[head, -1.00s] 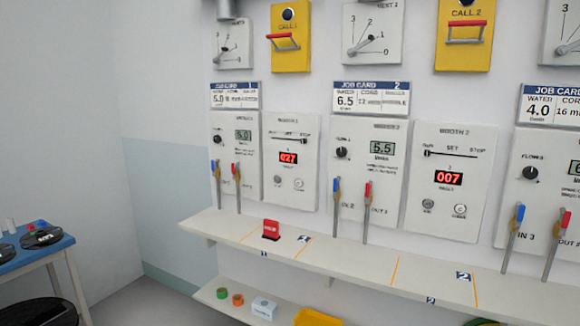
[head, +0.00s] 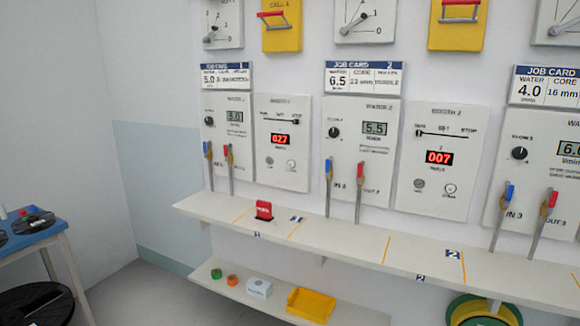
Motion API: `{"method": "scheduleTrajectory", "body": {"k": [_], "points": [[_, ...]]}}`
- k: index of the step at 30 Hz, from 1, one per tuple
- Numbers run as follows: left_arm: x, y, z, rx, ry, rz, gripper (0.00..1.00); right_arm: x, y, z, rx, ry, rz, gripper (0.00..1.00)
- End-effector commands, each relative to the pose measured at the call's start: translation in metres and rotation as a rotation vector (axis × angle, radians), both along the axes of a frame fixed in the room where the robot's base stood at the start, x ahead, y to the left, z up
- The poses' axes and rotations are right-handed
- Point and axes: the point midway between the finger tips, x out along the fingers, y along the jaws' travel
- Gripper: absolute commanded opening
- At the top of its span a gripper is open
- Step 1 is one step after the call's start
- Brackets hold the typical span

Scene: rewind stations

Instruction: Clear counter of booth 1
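The booth 1 panel (head: 281,112) is on the wall left of centre. Its counter display (head: 281,139) shows red digits that read 027. A slider (head: 296,121) sits above the display, with its knob at the STOP end. Two small round buttons sit below the display: a darker left one (head: 270,160) and a paler right one (head: 291,164). Their labels are too small to read. The booth 2 panel (head: 437,165) to the right has a display (head: 439,158) reading 007. Neither of my grippers is in view.
A shelf (head: 340,243) runs below the panels, with a red block (head: 264,210) below booth 1. A blue table (head: 35,238) stands left.

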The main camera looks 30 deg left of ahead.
Motion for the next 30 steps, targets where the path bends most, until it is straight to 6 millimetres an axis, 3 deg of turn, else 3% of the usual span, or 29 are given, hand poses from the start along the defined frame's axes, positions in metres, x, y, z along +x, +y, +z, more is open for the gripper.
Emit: {"method": "scheduleTrajectory", "body": {"k": [1, 6, 30], "points": [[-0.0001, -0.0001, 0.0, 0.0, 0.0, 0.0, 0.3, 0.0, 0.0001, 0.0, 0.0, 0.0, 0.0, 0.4], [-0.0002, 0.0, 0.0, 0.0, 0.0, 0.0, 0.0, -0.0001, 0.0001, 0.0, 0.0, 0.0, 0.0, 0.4], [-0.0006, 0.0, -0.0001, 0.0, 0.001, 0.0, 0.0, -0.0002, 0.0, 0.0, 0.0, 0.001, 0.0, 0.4]]}}
